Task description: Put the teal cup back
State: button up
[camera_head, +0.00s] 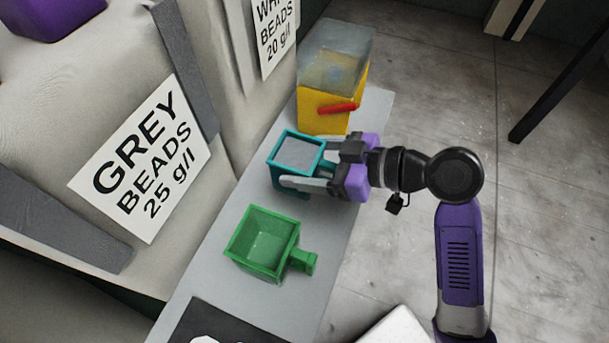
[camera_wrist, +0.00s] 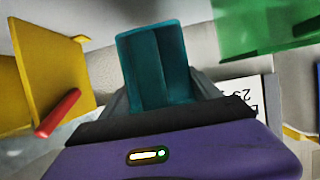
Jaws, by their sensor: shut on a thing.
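The teal cup (camera_head: 284,182) is a square open-topped cup, filled with a grey material, in the middle of the head view. My gripper (camera_head: 307,164) comes from the right and is shut on the teal cup, with fingers along its sides. In the wrist view the teal cup (camera_wrist: 154,70) stands between the fingers of my gripper (camera_wrist: 160,102). The cup looks upright over the grey shelf (camera_head: 198,277). I cannot tell whether its base touches the shelf.
A green square cup (camera_head: 246,262) with a handle sits nearer on the shelf. A yellow container (camera_head: 318,116) with a red handle (camera_head: 338,108) and a clear top stands behind. Sacks labelled grey beads (camera_head: 145,160) and white beads (camera_head: 273,32) line the left. Floor lies right.

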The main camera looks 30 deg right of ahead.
jog(key=shift+f, duration=2.5)
jog(key=shift+f+b, duration=0.15)
jog(key=shift+b, duration=0.15)
jog(key=o, duration=1.4)
jog(key=shift+d+r, duration=0.1)
jog(key=shift+r, duration=0.15)
jog(key=v, duration=1.1)
jog(key=shift+s+d, duration=0.2)
jog(key=shift+s, duration=0.15)
